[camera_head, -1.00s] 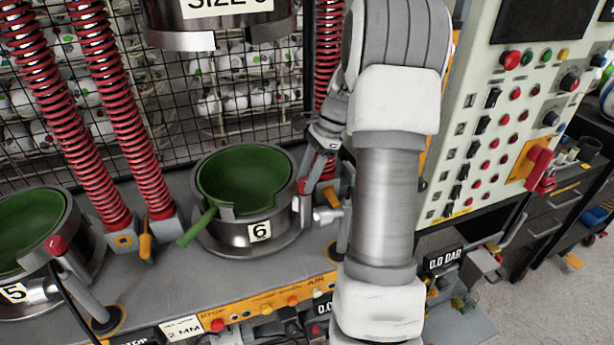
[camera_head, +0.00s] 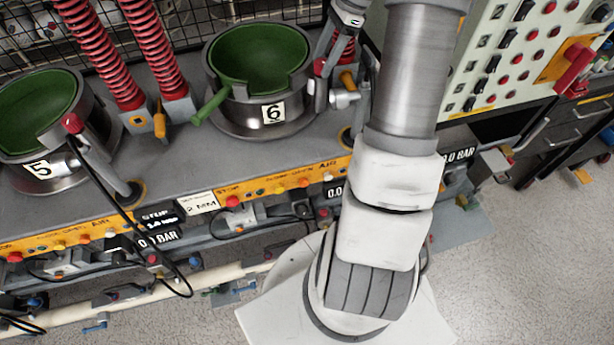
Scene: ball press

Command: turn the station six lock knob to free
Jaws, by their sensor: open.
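Station six is a steel pot (camera_head: 259,108) with a green bowl-shaped lining (camera_head: 258,60) and a "6" label, at the upper middle of the head view. At its right side are a red-tipped grey lever (camera_head: 319,68), a yellow-orange handle (camera_head: 347,80) and a silver cylindrical fitting (camera_head: 343,98). I cannot tell which of these is the lock knob, or its setting. My gripper (camera_head: 343,36) is at the top edge, above and close to these parts. Its fingers are small and partly hidden; I cannot tell whether they touch anything.
Station five (camera_head: 38,167) stands at the left, with a lever and black hose. Red springs (camera_head: 165,50) rise between the stations. A switch panel (camera_head: 505,65) is at the right. An orange strip of buttons (camera_head: 265,188) runs along the bench front. Grey floor (camera_head: 540,270) is clear at the lower right.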

